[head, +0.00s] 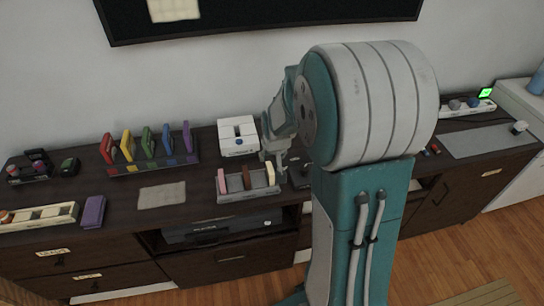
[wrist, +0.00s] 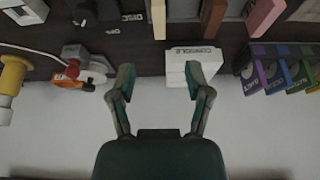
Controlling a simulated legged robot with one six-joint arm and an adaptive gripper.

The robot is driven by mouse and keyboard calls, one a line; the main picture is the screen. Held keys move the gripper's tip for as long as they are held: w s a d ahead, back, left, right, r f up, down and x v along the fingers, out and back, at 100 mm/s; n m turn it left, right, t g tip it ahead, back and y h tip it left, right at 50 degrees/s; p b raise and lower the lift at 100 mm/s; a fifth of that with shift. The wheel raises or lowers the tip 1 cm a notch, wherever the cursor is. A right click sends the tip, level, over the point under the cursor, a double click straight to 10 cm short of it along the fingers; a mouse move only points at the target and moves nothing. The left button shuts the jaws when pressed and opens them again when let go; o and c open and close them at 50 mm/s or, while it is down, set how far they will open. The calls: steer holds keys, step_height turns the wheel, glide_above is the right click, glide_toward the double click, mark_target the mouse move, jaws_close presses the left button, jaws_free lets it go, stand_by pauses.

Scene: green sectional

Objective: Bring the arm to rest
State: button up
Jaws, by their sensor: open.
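My arm, teal and light grey, rises in the middle-right of the head view and hides part of the cabinet behind it. My gripper (head: 273,158) hangs at the left of the arm, over the cabinet top by the grey tray (head: 235,197) and just right of the white console (head: 238,132). In the wrist view my gripper (wrist: 160,80) has its two teal fingers wide apart with nothing between them. The white console, labelled CONSOLE, shows in the wrist view (wrist: 178,74) beyond the fingers, partly hidden by the right one.
The tray holds pink, brown and cream pieces. A rack of coloured cases (head: 150,147) stands to its left, with a beige mat (head: 162,196) and a purple box (head: 93,212). A wall screen (head: 260,20) hangs above. A grey mat (head: 485,141) lies at right.

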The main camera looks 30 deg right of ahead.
stand_by(0.3)
steer(key=s+a+r+n+t, duration=0.1)
steer(key=s+a+r, duration=0.3)
steer(key=r, duration=0.2)
steer(key=s+a+r+n, duration=0.1)
steer(key=s+a+r, duration=0.3)
steer(key=s+r, duration=0.15)
steer(key=s+a+r, duration=0.2)
steer(key=s, duration=0.4)
steer(key=s+a+r+n+y, duration=0.1)
steer(key=s+a+r, duration=0.2)
steer(key=s, duration=0.2)
steer(key=shift+s+r, duration=0.2)
steer(key=shift+s, duration=0.2)
